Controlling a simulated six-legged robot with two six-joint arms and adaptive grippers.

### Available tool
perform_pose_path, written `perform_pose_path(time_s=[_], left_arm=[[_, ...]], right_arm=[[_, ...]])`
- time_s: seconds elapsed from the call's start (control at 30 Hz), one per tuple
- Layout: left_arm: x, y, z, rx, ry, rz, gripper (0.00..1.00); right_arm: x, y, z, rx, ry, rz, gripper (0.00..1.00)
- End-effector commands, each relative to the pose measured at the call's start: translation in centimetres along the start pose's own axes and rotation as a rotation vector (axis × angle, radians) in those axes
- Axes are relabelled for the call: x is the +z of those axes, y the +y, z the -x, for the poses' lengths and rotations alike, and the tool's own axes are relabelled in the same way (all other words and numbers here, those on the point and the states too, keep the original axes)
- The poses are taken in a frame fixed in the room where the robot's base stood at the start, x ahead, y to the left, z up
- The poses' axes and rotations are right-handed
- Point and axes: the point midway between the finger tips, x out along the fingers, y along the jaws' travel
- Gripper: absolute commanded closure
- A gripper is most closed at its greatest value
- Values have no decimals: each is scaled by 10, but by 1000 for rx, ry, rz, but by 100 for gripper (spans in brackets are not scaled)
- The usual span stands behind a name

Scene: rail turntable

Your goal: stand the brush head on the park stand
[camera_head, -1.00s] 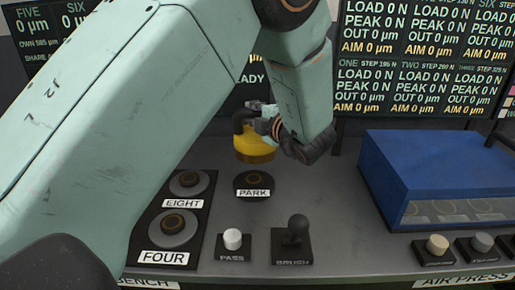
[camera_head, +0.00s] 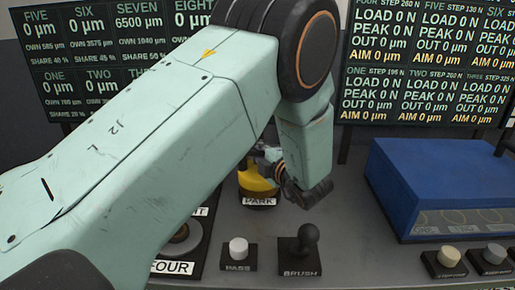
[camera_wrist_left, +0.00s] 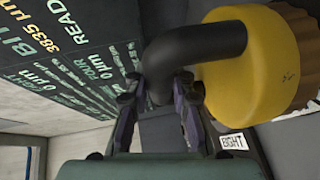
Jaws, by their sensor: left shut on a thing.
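The brush head (camera_head: 256,183) is a yellow cap with a bent black stem, partly hidden by my left arm in the head view. My left gripper (camera_head: 266,164) is shut on the black stem. The left wrist view shows the stem between the fingers (camera_wrist_left: 158,92), with the yellow brush head (camera_wrist_left: 258,65) to the right. In the head view the brush head is upright at the park stand (camera_head: 259,202), covering most of it except the front label. I cannot tell whether the two touch. My right gripper is not in view.
A white PASS button (camera_head: 238,250) and a black BRUSH knob (camera_head: 303,248) stand in front of the stand. The FOUR station (camera_head: 178,247) is partly behind my arm. A blue box (camera_head: 440,180) is at the right. Screens line the back.

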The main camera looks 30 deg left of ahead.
Motion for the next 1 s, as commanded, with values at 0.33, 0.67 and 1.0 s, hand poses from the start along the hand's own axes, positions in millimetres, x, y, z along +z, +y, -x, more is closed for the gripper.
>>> perform_pose_path(time_s=[0.33,0.67,1.0], left_arm=[[0,-3,0,1,0,0,69],[0,-2,0,1,0,1,54],[0,2,0,1,0,1,54]], right_arm=[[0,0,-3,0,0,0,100],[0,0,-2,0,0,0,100],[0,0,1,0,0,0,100]])
